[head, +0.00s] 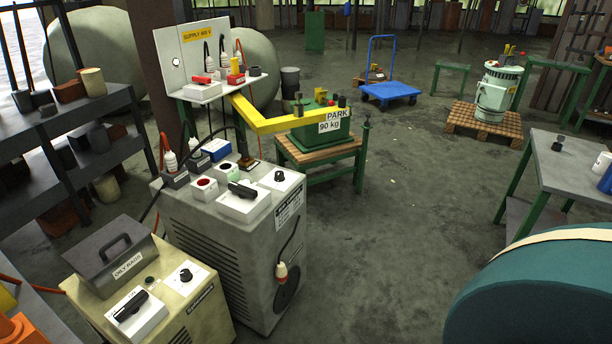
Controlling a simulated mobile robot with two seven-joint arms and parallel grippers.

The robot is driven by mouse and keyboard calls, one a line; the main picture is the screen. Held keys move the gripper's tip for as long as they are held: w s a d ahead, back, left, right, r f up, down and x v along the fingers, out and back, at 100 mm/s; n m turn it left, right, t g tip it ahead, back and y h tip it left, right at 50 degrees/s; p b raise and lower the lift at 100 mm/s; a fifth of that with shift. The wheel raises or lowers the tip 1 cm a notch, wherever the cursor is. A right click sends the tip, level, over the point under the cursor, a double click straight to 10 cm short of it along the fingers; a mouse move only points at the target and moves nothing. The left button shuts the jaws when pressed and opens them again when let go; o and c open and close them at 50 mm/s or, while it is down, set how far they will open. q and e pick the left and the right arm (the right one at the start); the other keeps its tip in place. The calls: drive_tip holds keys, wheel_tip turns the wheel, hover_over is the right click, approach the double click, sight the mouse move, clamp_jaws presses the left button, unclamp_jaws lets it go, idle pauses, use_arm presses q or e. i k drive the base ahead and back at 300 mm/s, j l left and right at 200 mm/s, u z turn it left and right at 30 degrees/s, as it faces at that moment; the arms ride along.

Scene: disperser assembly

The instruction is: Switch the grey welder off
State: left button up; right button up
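A grey cabinet (222,240) with side louvres and a wheel stands left of centre; I take it for the grey welder, but its label (289,208) is too small to read. A cream cabinet (160,310) in front has a similar black-handled switch (132,306) and a black knob (186,274). Neither gripper is in view.
A grey box marked OILY RAGS (110,257) sits on the cream cabinet. Behind are a SUPPLY 400 V panel (195,55), a yellow arm (285,121) and a green PARK 90 kg block (320,128). A teal rounded body (540,290) fills the lower right. Central floor is clear.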

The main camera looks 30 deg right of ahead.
sight(244, 193)
drive_tip(key=l+z, duration=0.15)
drive_tip(key=z, duration=0.15)
drive_tip(key=i+l+z, duration=0.1)
drive_tip(key=z, duration=0.2)
drive_tip(key=u, duration=0.25)
drive_tip(key=i+l+u, duration=0.1)
drive_tip(key=l+u, duration=1)
drive_tip(key=l, duration=0.35)
drive_tip(key=k+l+u, duration=0.1)
drive_tip(key=l, duration=0.35)
drive_tip(key=k, duration=0.05)
